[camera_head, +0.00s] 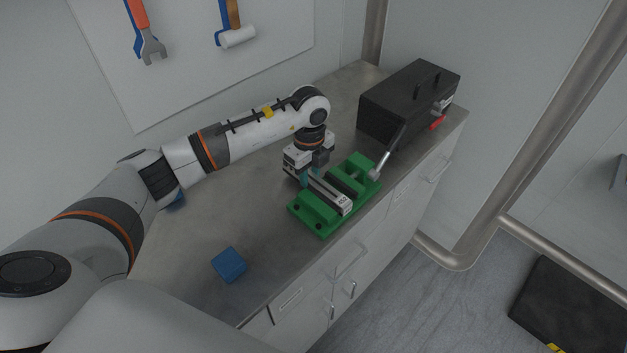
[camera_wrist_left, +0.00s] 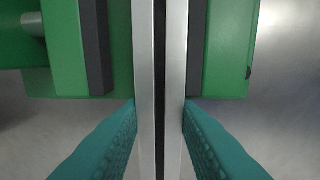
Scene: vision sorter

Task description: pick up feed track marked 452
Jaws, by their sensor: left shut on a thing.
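The feed track (camera_head: 331,194) is a long pale metal bar with a dark slot and a white label at its near end; the number is too small to read. In the left wrist view the two teal fingertips (camera_wrist_left: 160,125) press on both sides of the track (camera_wrist_left: 146,60), with green vise parts (camera_wrist_left: 225,50) on both sides. My right gripper is not in view.
A blue block (camera_head: 229,265) lies on the grey bench top (camera_head: 190,240) near the front. A black toolbox (camera_head: 405,100) stands at the bench's far right end. The vise handle (camera_head: 379,168) sticks out between vise and toolbox. Tools hang on the wall panel (camera_head: 190,70).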

